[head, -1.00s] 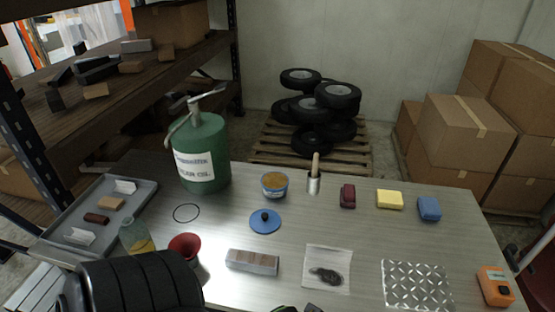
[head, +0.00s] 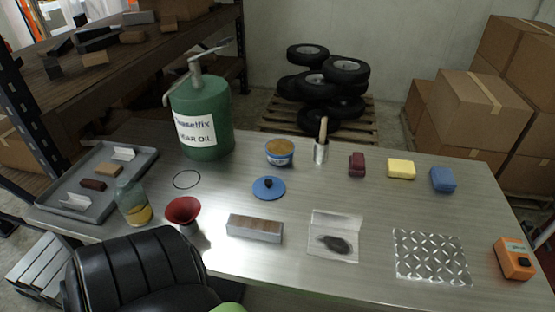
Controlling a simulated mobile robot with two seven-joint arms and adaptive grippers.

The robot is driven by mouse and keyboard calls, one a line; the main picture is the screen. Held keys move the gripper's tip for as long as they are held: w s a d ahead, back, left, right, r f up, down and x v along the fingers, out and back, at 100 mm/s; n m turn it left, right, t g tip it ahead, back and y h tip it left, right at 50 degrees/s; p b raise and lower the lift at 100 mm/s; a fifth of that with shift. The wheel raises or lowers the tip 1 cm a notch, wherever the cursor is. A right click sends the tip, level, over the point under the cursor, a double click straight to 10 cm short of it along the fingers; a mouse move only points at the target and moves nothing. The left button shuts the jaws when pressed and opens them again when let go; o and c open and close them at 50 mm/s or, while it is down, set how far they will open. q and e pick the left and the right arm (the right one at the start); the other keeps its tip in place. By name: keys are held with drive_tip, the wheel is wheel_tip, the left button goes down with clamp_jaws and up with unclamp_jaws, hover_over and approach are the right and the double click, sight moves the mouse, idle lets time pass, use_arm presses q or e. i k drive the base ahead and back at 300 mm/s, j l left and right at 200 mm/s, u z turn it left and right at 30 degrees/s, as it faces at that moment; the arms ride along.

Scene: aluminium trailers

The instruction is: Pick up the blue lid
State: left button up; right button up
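The blue lid (head: 262,193) is a flat round disc with a dark knob on top. It lies on the metal table (head: 330,190) near the middle, clear of the things around it. Just behind it stands an open tin (head: 281,159) with a blue and white label and brown contents. Neither of my grippers can be made out in the head view.
A green oil canister (head: 205,118) stands back left, near a black ring (head: 174,183). A red funnel (head: 183,212), a jar (head: 133,205) and a grey tray (head: 47,200) are at left. A block (head: 254,229) and a clear bag (head: 335,236) lie in front.

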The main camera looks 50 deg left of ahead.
sight(266, 188)
drive_tip(key=l+u, duration=0.1)
drive_tip(key=u, duration=1.3)
drive_tip(key=i+l, duration=0.05)
